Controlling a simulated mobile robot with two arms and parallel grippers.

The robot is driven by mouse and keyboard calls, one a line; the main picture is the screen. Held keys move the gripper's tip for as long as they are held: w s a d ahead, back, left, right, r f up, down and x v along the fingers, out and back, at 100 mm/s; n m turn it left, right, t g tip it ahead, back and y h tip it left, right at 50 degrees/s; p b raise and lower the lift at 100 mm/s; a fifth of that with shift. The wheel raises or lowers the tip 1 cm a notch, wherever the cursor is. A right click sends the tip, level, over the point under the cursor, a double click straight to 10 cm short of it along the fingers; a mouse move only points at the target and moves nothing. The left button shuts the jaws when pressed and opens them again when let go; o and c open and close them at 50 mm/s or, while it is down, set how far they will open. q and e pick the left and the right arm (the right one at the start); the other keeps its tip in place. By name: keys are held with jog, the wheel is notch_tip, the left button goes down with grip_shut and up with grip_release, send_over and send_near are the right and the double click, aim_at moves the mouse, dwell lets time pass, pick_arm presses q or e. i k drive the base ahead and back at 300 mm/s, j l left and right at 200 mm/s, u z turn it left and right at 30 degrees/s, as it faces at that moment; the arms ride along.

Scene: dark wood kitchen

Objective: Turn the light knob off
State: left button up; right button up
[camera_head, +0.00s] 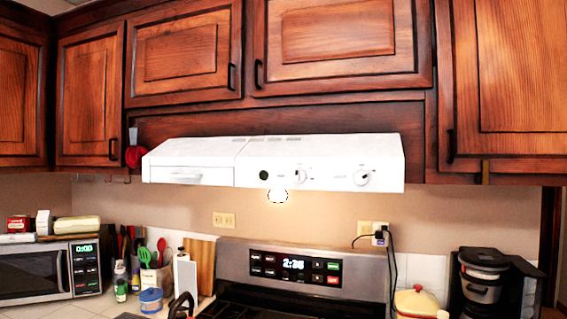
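A white range hood (210,158) hangs under the dark wood cabinets in the middle of the head view. Its front has a white knob (300,176) near the middle and another white knob (362,177) toward the right. A dark round spot (263,175) lies left of the knobs. The small labels are too blurred to read, so I cannot tell which knob is the light knob. Neither of my grippers shows in this view.
A stove with a lit display panel (294,268) stands below the hood. A microwave (35,273) and a utensil holder (156,276) are on the left. A yellow pot (417,304) and a coffee maker (482,277) are on the right. The space before the hood looks clear.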

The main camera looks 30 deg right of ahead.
aim_at(360, 177)
jog(key=z, duration=1.4)
